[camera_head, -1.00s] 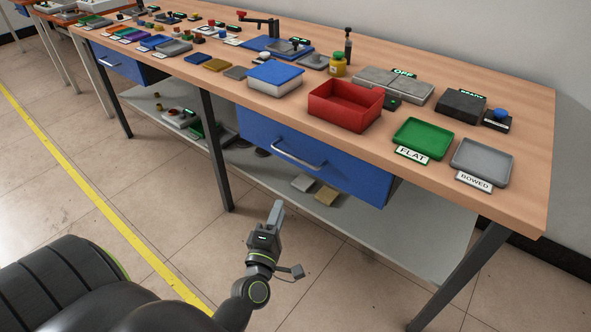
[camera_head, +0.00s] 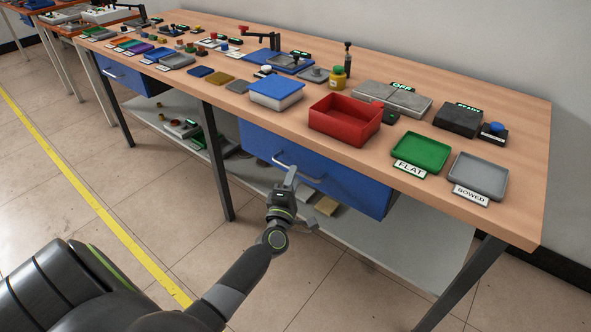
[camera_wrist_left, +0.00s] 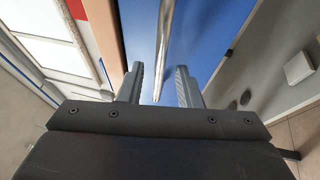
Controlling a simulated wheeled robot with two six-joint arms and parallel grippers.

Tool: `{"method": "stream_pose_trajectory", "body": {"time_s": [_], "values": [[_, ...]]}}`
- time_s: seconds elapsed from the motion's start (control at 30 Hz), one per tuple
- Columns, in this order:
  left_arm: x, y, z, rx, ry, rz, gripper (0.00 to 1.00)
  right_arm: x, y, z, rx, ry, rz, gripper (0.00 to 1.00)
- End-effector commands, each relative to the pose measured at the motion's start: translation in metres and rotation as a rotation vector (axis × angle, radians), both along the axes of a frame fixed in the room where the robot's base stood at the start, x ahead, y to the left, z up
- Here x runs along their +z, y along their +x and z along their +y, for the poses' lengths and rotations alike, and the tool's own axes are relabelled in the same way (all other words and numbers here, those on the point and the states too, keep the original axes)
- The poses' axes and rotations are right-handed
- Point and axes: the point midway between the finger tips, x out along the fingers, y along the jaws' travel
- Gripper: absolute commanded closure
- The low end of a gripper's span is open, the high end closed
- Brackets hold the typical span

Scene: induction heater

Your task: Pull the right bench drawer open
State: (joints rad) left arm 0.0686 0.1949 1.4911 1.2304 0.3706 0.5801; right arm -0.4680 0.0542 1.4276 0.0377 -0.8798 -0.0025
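The right bench drawer (camera_head: 345,183) is a blue front under the wooden bench top, and it looks shut. Its silver bar handle (camera_head: 298,168) runs along the front. My left gripper (camera_head: 291,174) is at the handle's left part in the head view. In the left wrist view, the gripper (camera_wrist_left: 160,85) is open. The handle (camera_wrist_left: 166,40) lies between its two fingers, with gaps on both sides, in front of the blue drawer front (camera_wrist_left: 195,30). The right gripper is not in view.
On the bench above stand a red bin (camera_head: 345,119), a blue-topped box (camera_head: 276,92), a green tray (camera_head: 421,151) and a grey tray (camera_head: 478,176). A dark bench leg (camera_head: 217,160) stands left of the drawer. A grey lower shelf (camera_head: 400,240) lies below. The floor in front is clear.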

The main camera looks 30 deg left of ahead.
Motion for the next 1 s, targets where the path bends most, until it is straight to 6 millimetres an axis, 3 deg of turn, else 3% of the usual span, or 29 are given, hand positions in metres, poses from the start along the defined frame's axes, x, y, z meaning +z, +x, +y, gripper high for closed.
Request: {"method": "stream_pose_trajectory", "body": {"time_s": [0.2,0.57,0.83,1.0], "values": [[0.004,0.025,0.008,0.000,0.001,-0.001,0.68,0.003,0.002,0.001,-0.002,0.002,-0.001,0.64],[0.005,0.030,0.010,0.000,0.000,0.000,0.68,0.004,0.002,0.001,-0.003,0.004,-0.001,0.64],[0.005,0.030,0.010,0.000,0.000,0.001,1.00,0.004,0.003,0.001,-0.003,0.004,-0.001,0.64],[0.005,0.030,0.010,0.000,0.000,0.001,1.00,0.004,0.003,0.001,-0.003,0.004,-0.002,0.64]]}}
